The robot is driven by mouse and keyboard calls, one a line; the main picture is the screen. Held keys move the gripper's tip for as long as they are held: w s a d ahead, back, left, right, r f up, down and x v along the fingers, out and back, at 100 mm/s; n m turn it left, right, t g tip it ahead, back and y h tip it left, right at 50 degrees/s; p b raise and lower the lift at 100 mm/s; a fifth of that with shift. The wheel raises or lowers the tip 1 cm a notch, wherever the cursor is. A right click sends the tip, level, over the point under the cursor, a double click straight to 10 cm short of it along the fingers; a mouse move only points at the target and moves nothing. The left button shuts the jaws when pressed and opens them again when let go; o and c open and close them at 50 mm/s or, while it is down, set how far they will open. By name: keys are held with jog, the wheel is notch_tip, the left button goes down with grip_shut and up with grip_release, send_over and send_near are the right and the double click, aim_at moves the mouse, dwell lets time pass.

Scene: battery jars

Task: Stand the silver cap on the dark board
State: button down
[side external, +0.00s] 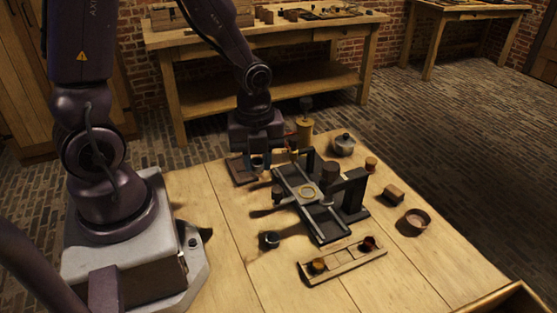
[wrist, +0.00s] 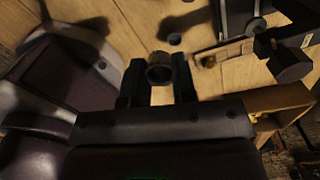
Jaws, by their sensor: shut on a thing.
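My gripper (wrist: 159,82) is shut on a short, hollow grey cylinder, which looks like the silver cap (wrist: 159,68). In the wrist view the cap sits between the two dark fingers, with its round opening showing. In the side view my gripper (side external: 257,160) hangs low over the dark board (side external: 238,172), at the far left of the table. The cap shows there only as a small bluish-grey patch between the fingers. I cannot tell whether the cap touches the board. Part of the board is hidden behind my gripper.
A black railed frame (side external: 325,222) with uprights stands right of my gripper. A wooden tray (side external: 345,265) with small cups lies in front. The table's front left is mostly clear.

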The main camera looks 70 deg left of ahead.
jog(key=shift+s+r, duration=0.2)
jog(key=shift+s, duration=0.2)
jog(key=s+a+n, duration=0.3)
jog(key=s+a, duration=0.1)
jog(key=a, duration=0.4)
jog(key=m, duration=0.3)
send_over(238, 163)
jog(key=f, duration=1.1)
jog(key=shift+s+d, duration=0.2)
jog(key=shift+w+a+f, duration=0.1)
jog(key=shift+a+f, duration=0.05)
jog(key=shift+f, duration=0.05)
jog(key=shift+w+a+f, duration=0.1)
jog(key=shift+f, duration=1.55)
